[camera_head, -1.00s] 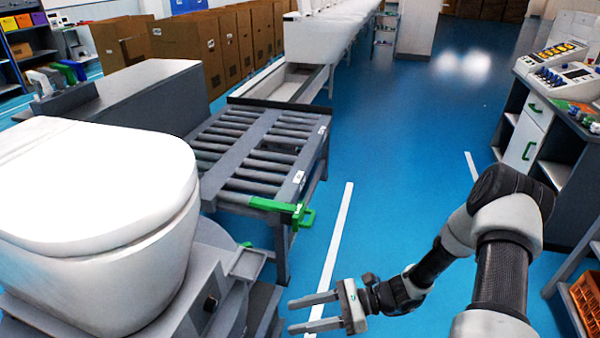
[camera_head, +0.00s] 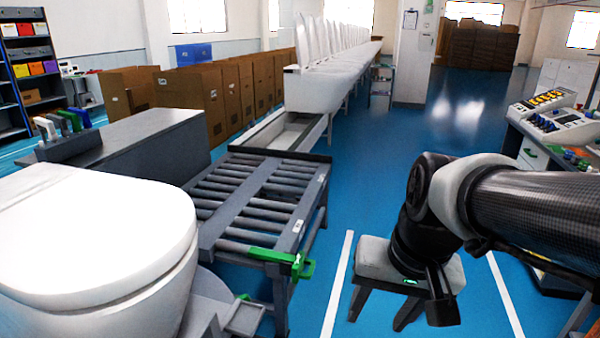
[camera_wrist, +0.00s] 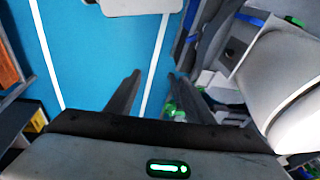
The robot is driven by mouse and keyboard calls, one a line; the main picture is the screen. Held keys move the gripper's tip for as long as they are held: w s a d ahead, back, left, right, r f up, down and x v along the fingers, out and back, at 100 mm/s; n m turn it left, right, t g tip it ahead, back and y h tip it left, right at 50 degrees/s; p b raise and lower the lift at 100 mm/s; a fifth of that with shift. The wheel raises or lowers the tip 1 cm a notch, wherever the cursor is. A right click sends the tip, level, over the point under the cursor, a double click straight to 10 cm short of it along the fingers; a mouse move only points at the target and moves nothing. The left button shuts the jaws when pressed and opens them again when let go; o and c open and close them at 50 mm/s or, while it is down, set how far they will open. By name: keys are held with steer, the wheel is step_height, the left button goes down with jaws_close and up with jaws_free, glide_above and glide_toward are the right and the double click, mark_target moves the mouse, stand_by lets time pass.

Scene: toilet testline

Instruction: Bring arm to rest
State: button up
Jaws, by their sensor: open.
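My gripper (camera_head: 379,318) hangs at the lower right of the head view with its two fingers pointing down. In the wrist view the two fingers (camera_wrist: 153,76) are apart with nothing between them. My arm is folded, with a dark forearm reaching in from the right edge. The gripper is over the blue floor, to the right of the roller conveyor (camera_head: 228,220) and apart from it. A white toilet (camera_head: 95,250) with a closed lid sits at the left; part of a white rounded form shows at the right of the wrist view.
A green latch (camera_head: 282,260) sticks out from the conveyor's near end. A control console (camera_head: 555,115) stands on a bench at the right. Cardboard boxes (camera_head: 200,98) and a line of toilets (camera_head: 330,80) stand further back. The blue floor (camera_head: 380,165) between is clear.

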step_height(320, 180, up, 25)
steer(key=s+d+n+t+h+p, duration=0.1)
steer(key=s+d+n+t+p, duration=0.1)
steer(key=p, duration=1.8)
steer(key=shift+s+t, duration=0.45)
steer(key=shift+t, duration=0.05)
steer(key=shift+f, duration=0.1)
